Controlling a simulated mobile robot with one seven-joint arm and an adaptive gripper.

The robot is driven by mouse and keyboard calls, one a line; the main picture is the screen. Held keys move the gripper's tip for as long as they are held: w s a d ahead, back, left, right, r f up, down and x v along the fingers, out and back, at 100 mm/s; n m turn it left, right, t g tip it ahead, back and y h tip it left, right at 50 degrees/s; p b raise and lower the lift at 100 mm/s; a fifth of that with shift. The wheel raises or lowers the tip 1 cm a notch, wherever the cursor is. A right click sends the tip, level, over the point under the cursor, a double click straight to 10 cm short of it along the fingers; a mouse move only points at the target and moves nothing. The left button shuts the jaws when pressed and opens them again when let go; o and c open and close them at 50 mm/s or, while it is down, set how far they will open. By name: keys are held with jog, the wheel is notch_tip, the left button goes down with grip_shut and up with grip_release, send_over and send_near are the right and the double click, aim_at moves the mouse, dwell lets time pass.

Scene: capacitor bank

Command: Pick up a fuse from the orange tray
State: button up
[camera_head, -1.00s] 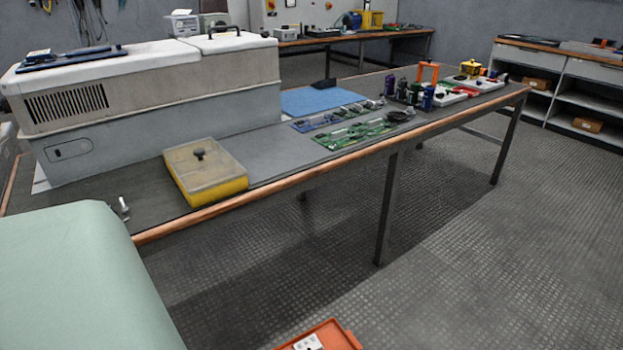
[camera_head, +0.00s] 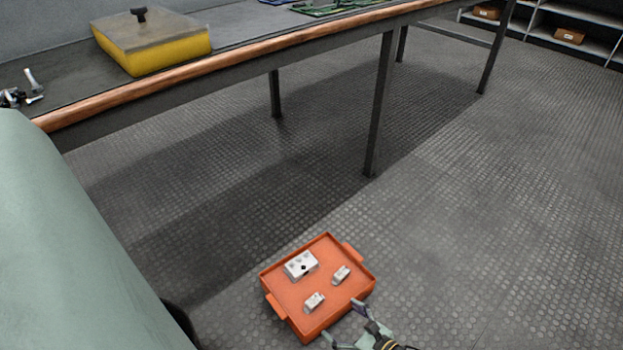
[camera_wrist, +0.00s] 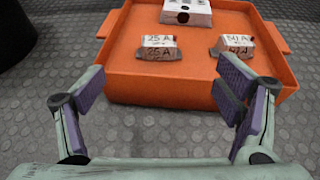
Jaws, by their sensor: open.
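The orange tray (camera_head: 292,292) is at the bottom middle of the head view. Two small white fuses lie in it: one near the front (camera_head: 314,302) and one to the right (camera_head: 341,274). In the wrist view the left fuse (camera_wrist: 157,47) reads "25 A" and the right fuse (camera_wrist: 233,46) has a label I read as "50 A", not surely. A larger white block (camera_head: 300,265) with dark holes lies at the tray's back. My gripper (camera_wrist: 158,98) is open and empty, at the tray's near edge, with the fuses beyond its fingertips. It also shows in the head view (camera_head: 346,322).
The textured floor right of the tray is clear. A shelf with small brown boxes (camera_head: 569,35) stands at the far right.

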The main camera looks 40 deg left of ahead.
aim_at(317, 304)
jog(key=b+x, duration=0.2)
jog(key=x, duration=0.7)
jog(key=shift+a+f, duration=0.2)
jog(key=shift+a, duration=0.05)
jog(key=shift+c, duration=0.6)
jog(key=c, duration=1.5)
